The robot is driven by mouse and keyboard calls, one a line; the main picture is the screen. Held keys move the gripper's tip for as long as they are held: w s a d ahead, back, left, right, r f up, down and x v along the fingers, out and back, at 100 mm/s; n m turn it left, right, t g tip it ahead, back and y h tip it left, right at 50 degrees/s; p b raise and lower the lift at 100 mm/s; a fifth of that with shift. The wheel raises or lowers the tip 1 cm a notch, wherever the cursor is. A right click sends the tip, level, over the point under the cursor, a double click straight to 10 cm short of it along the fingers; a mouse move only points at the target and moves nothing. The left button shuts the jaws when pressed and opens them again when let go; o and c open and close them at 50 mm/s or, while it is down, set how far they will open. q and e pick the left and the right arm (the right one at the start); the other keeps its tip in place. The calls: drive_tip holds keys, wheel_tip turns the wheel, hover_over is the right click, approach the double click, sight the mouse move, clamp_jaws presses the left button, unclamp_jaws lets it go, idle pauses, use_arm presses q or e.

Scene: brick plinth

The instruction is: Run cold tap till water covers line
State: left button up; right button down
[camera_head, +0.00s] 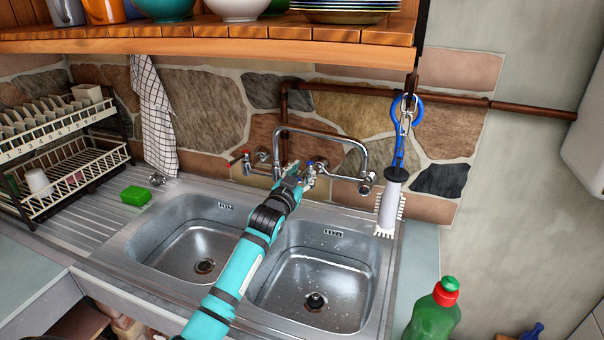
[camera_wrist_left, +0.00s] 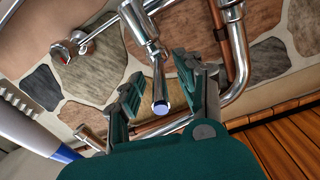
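The fingers are apart, with gaps visible beside the lever. In the head view my left gripper (camera_head: 299,180) is at this tap and partly hides it. The chrome spout (camera_head: 360,150) curves right, over the back of the right basin (camera_head: 352,260). No stream shows at the spout. A dark round piece (camera_head: 315,300) sits at the basin's drain, with droplets around. My right gripper is out of view.
The red-marked tap (camera_head: 245,156) is left of my gripper. A white brush (camera_head: 389,205) hangs from a blue clip (camera_head: 404,120) at right. A green bottle (camera_head: 434,312), green sponge (camera_head: 135,196) and dish rack (camera_head: 75,160) flank the sink. A wooden shelf (camera_head: 200,40) overhangs it.

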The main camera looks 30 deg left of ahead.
use_arm(q)
drive_tip(key=shift+c, duration=0.5)
clamp_jaws()
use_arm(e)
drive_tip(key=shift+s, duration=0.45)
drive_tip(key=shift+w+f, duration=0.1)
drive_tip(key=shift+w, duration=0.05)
